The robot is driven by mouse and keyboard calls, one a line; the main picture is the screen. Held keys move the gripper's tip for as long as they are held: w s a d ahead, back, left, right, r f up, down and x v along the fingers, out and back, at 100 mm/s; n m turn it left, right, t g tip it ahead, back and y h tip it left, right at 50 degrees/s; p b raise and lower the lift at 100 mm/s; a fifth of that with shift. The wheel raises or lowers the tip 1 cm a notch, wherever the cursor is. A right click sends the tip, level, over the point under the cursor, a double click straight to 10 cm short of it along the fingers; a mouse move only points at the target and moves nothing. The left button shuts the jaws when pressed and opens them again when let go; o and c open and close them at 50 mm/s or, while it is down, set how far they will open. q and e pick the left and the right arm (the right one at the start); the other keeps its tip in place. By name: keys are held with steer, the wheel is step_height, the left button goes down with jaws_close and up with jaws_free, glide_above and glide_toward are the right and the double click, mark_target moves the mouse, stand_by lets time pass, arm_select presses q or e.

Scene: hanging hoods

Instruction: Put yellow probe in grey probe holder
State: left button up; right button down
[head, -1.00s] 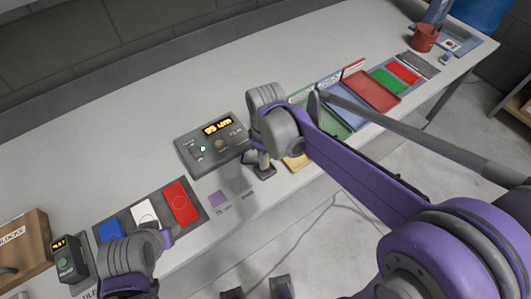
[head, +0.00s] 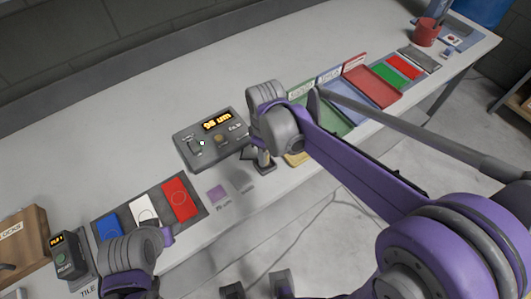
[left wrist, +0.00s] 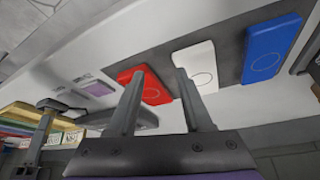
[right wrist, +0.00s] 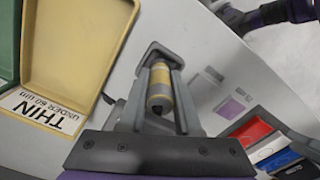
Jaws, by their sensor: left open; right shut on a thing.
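The yellow probe (right wrist: 159,85) shows in the right wrist view as a short cylinder with a tan-yellow band and a grey end. My right gripper (right wrist: 160,72) is shut on it. The grey probe holder (right wrist: 153,49) is right behind the probe, between and beyond the fingertips; in the head view its dark base (head: 264,168) stands at the table's front edge, below my right wrist. I cannot tell whether the probe is seated in it. My left gripper (left wrist: 159,74) is open and empty, above the table near the red and white tiles.
A grey meter (head: 211,139) with a lit display stands behind the holder. A dark mat (head: 154,226) carries red, white and blue tiles. A yellow tray (right wrist: 83,50) lies close beside the holder, with green, blue and red trays beyond. A small gauge (head: 65,256) stands at the left.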

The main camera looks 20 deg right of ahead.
steer(key=shift+f, duration=0.5)
steer(key=c, duration=0.5)
jaws_free()
step_height(320, 180, up, 11)
